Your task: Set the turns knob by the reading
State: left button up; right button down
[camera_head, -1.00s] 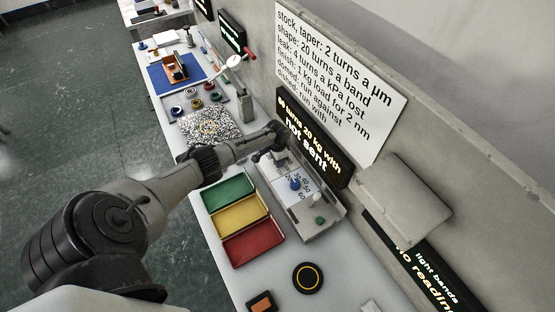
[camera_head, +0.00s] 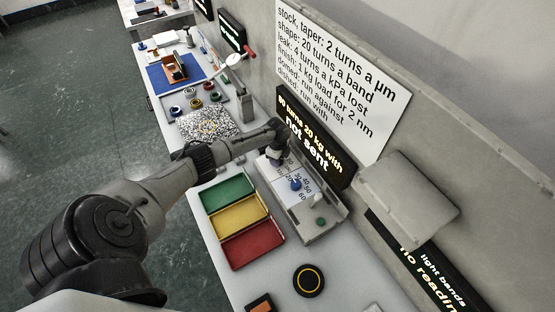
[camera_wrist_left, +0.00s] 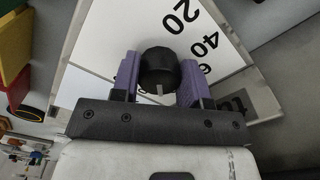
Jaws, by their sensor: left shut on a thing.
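In the left wrist view, a black knob (camera_wrist_left: 158,66) with a white mark stands on a white dial plate printed 20, 40 and a partly hidden 6; a partly hidden label starts with "tu". My left gripper (camera_wrist_left: 160,72) is shut on this black knob, a purple finger on each side. In the head view my left gripper (camera_head: 275,155) is at the panel's far end, hiding the knob.
A black display (camera_head: 312,140) behind the panel reads "turns 20 kg with, not sent"; its first figure is unclear. A white rule sign (camera_head: 335,80) hangs above. Green, yellow and red trays (camera_head: 252,247) lie left of the panel. A grey box (camera_head: 405,197) juts from the wall.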

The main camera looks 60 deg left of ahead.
pick_arm(q)
jog(key=m+b, duration=0.1)
jog(key=m, duration=0.2)
jog(key=shift+w+m, duration=0.15)
jog(key=shift+m, duration=0.25)
jog(key=m+b, duration=0.1)
jog(key=m, duration=0.2)
jog(key=shift+m, duration=0.3)
jog(key=m+b, duration=0.2)
jog(key=m, duration=0.3)
jog(key=shift+w+r, duration=0.1)
jog(key=shift+m+b, duration=0.3)
jog(key=shift+m, duration=0.3)
jog(key=o, duration=0.9)
jog(key=shift+o, duration=0.2)
